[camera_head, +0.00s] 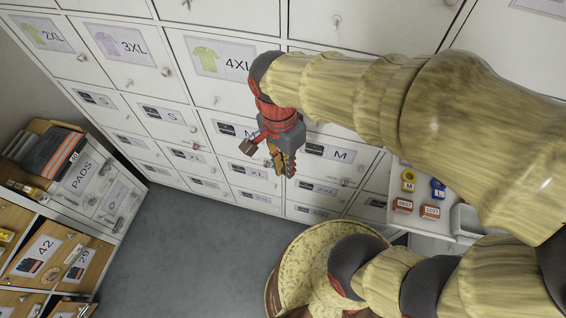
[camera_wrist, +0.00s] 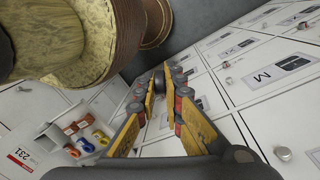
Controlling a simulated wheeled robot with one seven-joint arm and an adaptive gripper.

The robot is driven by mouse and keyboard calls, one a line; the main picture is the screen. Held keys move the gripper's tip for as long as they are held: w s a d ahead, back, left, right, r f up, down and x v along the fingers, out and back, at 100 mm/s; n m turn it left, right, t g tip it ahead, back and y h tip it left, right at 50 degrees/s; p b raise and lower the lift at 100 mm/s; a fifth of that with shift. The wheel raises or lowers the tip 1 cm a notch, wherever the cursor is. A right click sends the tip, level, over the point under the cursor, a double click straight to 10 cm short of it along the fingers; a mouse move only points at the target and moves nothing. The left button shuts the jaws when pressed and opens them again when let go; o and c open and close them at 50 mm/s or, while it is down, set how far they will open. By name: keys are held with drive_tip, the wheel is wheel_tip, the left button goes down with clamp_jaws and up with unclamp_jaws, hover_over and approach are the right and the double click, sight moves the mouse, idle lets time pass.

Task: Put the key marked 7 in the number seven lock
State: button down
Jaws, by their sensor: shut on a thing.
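My gripper (camera_head: 283,165) hangs in front of the white locker doors, fingers pointing down, near a door labelled M. In the wrist view its yellow fingers (camera_wrist: 160,78) close together at the tips on a small dark thing (camera_wrist: 160,86), mostly hidden by them. I cannot read any mark on it or tell its shape. The locker doors (camera_head: 205,105) carry small round metal locks, such as one by the 4XL label (camera_head: 217,99) and one in the wrist view (camera_wrist: 283,153). I cannot make out a number seven on any lock.
A white shelf (camera_head: 460,225) at right holds a yellow piece (camera_head: 408,181), a blue piece (camera_head: 438,189) and red pieces (camera_head: 402,206). Wooden cubbies (camera_head: 40,255) and a PADS cabinet (camera_head: 95,190) stand at left. The grey floor (camera_head: 190,250) between is clear.

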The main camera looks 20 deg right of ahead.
sight(267, 165)
drive_tip(key=s+a+f+n+g+h+b, duration=0.1)
drive_tip(key=a+f+b, duration=0.15)
drive_tip(key=f, duration=0.35)
drive_tip(key=s+a+f+n+g+b, duration=0.1)
drive_tip(key=f+b, duration=0.2)
drive_tip(key=f, duration=0.3)
drive_tip(key=d+f+n+t+h+b, duration=0.1)
drive_tip(key=d+f+n+h+b, duration=0.3)
drive_tip(key=f, duration=0.6)
drive_tip(key=a+f+n+h+b, duration=0.1)
drive_tip(key=f+n+b, duration=0.2)
drive_tip(key=f+b, duration=0.5)
drive_tip(key=d+f+n+t+h+b, duration=0.1)
drive_tip(key=d+f+n+h+b, duration=0.2)
drive_tip(key=f, duration=0.8)
drive_tip(key=w+a+f+n+t+h+b, duration=0.25)
drive_tip(key=w+f+n+t+b, duration=0.35)
drive_tip(key=w+f+n+t, duration=0.4)
drive_tip(key=w+a+r+n+t, duration=0.1)
drive_tip(key=w+a+n+t, duration=0.1)
drive_tip(key=w+a+t, duration=0.3)
drive_tip(key=shift+w+a+r, duration=0.15)
drive_tip(key=shift+w+a, duration=0.75)
drive_tip(key=shift+w, duration=0.35)
drive_tip(key=shift+y, duration=0.25)
